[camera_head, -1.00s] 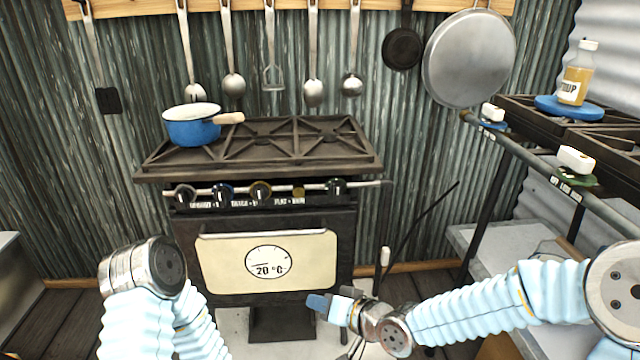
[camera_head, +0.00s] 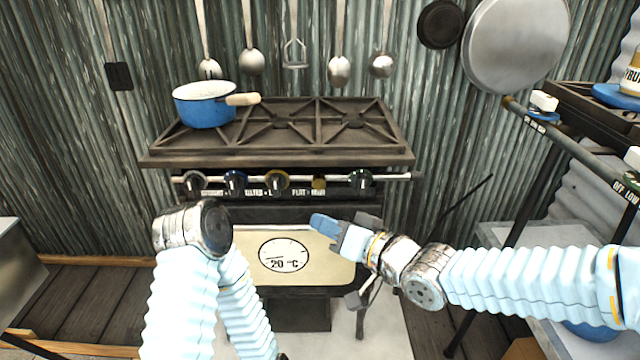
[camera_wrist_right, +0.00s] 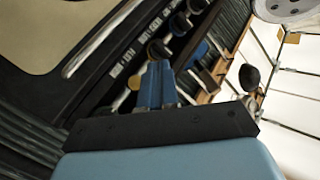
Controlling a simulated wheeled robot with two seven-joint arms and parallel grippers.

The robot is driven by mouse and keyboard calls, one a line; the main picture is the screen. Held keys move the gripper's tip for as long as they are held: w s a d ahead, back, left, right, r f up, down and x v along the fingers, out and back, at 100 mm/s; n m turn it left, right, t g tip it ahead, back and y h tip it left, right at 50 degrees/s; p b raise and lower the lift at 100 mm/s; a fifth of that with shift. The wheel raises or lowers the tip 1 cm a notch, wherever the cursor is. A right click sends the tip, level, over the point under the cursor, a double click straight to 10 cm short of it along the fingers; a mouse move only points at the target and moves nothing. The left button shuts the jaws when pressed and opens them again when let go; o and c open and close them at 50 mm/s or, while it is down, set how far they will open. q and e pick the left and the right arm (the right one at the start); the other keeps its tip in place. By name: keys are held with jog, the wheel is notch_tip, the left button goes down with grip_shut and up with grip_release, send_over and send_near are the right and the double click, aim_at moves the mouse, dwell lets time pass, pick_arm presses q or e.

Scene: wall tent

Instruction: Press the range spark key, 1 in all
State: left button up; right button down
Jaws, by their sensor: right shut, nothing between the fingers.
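The range (camera_head: 280,160) stands ahead with a row of knobs along its front panel. A small brass key (camera_head: 319,183) sits on that panel, between the brass-ringed knob (camera_head: 276,182) and the rightmost dark knob (camera_head: 361,180). My right gripper (camera_head: 322,225) is shut and empty, its blue fingertips in front of the oven door's top edge, below the key and apart from it in the picture. My left gripper is out of view.
A blue saucepan (camera_head: 206,106) sits on the range top's left. A front rail runs by the knobs. The cream oven door panel (camera_head: 335,268) is below. A second stove (camera_head: 590,112) stands at right. My left forearm is at front left.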

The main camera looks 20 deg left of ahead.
aim_at(319, 182)
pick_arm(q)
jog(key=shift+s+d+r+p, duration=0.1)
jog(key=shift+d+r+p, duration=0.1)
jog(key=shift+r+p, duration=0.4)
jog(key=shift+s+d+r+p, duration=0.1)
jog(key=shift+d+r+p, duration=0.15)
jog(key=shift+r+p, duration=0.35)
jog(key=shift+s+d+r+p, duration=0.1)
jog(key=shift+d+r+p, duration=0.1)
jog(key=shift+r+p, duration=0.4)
pick_arm(e)
jog(key=w+a, duration=0.2)
jog(key=w, duration=0.6)
jog(key=shift+a, duration=0.15)
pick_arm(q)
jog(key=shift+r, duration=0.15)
pick_arm(e)
jog(key=shift+w, duration=0.2)
pick_arm(q)
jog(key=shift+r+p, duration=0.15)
jog(key=shift+p, duration=0.15)
pick_arm(e)
jog(key=shift+w+a, duration=0.1)
jog(key=shift+w, duration=0.15)
